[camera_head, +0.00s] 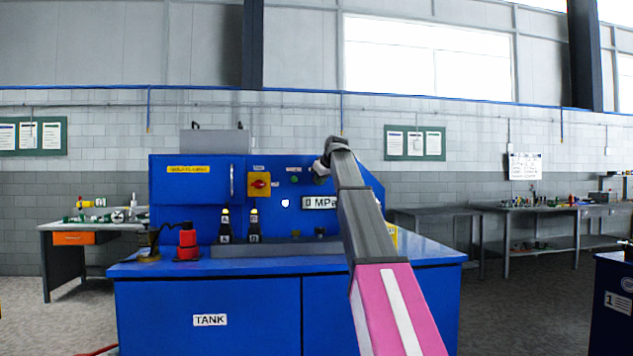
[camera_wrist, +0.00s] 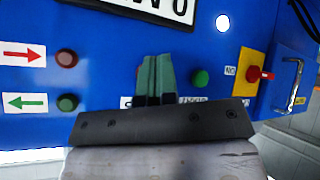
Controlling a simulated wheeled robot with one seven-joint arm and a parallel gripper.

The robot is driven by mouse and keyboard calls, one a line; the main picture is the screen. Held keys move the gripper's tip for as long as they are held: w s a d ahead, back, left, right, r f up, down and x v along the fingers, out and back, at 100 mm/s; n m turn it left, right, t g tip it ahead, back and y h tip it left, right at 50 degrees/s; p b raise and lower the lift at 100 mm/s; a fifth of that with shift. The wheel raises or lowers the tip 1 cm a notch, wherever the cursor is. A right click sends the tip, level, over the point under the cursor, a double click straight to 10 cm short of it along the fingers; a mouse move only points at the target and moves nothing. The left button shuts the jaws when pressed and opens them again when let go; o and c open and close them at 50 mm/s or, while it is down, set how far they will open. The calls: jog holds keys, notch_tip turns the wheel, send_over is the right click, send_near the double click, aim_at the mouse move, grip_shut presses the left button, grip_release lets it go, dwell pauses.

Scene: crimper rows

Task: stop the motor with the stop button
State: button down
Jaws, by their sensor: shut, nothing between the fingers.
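My gripper (camera_head: 322,167) is at the upper part of the blue control panel (camera_head: 200,220). In the wrist view its two green fingers (camera_wrist: 155,62) are shut together with nothing between them, in front of the panel. I cannot tell whether the fingertips touch the panel.
A red button (camera_wrist: 67,58) and a second green button (camera_wrist: 68,102), with arrow labels, sit left of the fingers. A yellow switch plate (camera_wrist: 250,75) with a red knob (camera_wrist: 262,74) is at right. The display (camera_head: 320,202) reads 0 MPa. A white lamp (camera_head: 285,203) is beside it.

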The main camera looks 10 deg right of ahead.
jog(key=s, duration=0.4)
jog(key=shift+s, duration=0.2)
dwell(0.7)
